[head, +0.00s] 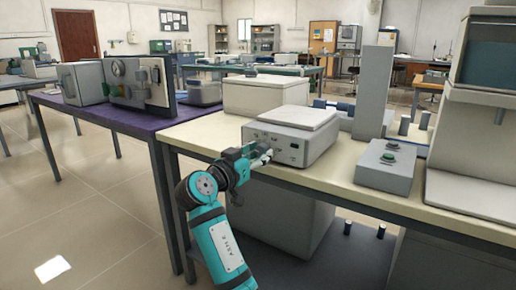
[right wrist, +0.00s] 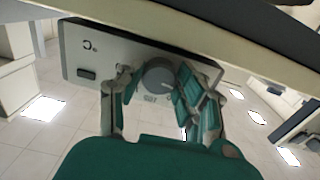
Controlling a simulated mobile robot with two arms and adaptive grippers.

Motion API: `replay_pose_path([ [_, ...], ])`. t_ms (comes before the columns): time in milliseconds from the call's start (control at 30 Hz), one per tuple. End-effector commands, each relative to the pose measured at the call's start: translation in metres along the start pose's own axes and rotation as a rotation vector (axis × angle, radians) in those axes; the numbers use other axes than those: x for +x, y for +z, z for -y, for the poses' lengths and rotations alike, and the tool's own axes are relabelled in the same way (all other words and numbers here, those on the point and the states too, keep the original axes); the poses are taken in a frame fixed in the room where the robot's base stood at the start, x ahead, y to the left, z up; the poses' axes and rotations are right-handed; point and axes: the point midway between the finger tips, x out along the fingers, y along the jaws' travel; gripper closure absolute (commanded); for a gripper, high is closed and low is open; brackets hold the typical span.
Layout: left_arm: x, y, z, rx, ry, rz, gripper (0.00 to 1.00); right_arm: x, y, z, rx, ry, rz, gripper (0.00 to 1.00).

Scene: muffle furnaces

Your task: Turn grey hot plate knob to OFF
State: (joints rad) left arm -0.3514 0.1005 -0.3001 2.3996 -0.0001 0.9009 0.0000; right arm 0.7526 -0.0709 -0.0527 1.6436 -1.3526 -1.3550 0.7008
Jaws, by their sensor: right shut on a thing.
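The grey hot plate (head: 290,138) stands near the left front corner of the cream-topped table. Its front panel faces my right arm, and a pale square plate tops it. My right gripper (head: 262,154) is at the left part of that panel and covers the knob in the head view. In the right wrist view the round grey knob (right wrist: 158,77) sits between the two fingers of my right gripper (right wrist: 155,85), which is shut on it. The panel (right wrist: 100,52) shows a dark rectangular switch at its left. The knob's marks are too small to read. My left gripper is out of view.
A purple table (head: 95,116) with instruments stands at left. The floor at left is clear.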

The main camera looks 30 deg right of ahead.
Motion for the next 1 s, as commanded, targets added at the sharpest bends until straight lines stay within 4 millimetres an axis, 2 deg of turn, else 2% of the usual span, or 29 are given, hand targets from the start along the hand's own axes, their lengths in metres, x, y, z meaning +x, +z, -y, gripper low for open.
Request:
replay_pose_path([
  [500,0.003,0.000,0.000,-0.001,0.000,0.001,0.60,0.000,0.001,0.000,-0.024,0.000,0.001,0.96],
  [533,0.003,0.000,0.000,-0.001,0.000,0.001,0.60,0.000,0.001,0.000,-0.024,0.000,0.001,0.62],
  [600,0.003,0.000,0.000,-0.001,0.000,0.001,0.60,0.000,0.001,0.000,-0.024,0.000,0.001,0.55],
  [867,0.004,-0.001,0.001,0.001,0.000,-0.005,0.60,-0.002,0.001,0.000,-0.022,-0.001,0.000,0.55],
  [1000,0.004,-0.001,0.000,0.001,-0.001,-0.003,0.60,-0.015,0.001,0.001,-0.022,-0.003,0.001,0.55],
])
